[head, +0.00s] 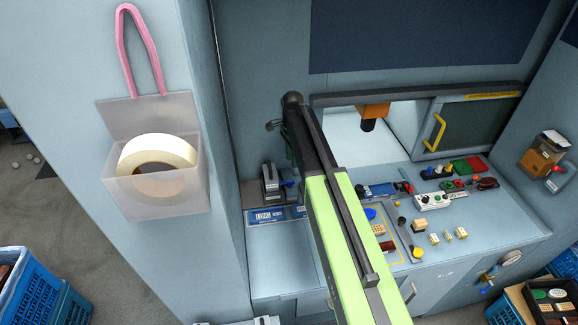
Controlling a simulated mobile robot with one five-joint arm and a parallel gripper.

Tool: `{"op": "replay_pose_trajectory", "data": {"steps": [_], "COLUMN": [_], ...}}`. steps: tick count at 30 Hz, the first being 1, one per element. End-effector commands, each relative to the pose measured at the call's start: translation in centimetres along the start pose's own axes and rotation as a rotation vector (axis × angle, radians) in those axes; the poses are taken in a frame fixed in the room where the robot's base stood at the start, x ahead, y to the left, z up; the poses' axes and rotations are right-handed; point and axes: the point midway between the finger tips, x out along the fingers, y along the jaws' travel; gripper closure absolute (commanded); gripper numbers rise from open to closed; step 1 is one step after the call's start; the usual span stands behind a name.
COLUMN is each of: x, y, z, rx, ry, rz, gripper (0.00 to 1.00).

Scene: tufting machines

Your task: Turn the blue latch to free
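A blue label plate (266,216) with white lettering lies in front of the device. My green and black arm reaches from the bottom edge up to a dark joint above the worktop. My gripper cannot be made out; it seems hidden behind the arm.
The worktop (280,262) is bare at the front left. Buttons, switches and small parts crowd its right side. A sliding window with a yellow handle (434,132) stands behind. A clear holder (160,206) with a tape roll (131,152) hangs on the left wall.

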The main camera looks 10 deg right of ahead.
Motion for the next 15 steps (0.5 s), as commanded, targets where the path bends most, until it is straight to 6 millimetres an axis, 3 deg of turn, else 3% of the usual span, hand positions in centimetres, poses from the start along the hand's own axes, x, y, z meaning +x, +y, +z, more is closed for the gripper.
{"op": "replay_pose_trajectory", "data": {"steps": [1,4,15], "x": [-1.8,-2.3,-0.7], "y": [-2.2,-3.8,-4.0], "z": [-0.5,-0.9,-0.8], "rx": [0.083,0.212,0.26], "ry": [0.0,0.0,0.0], "rz": [0.0,0.0,0.0], "gripper": [0.67,0.67,0.67]}}
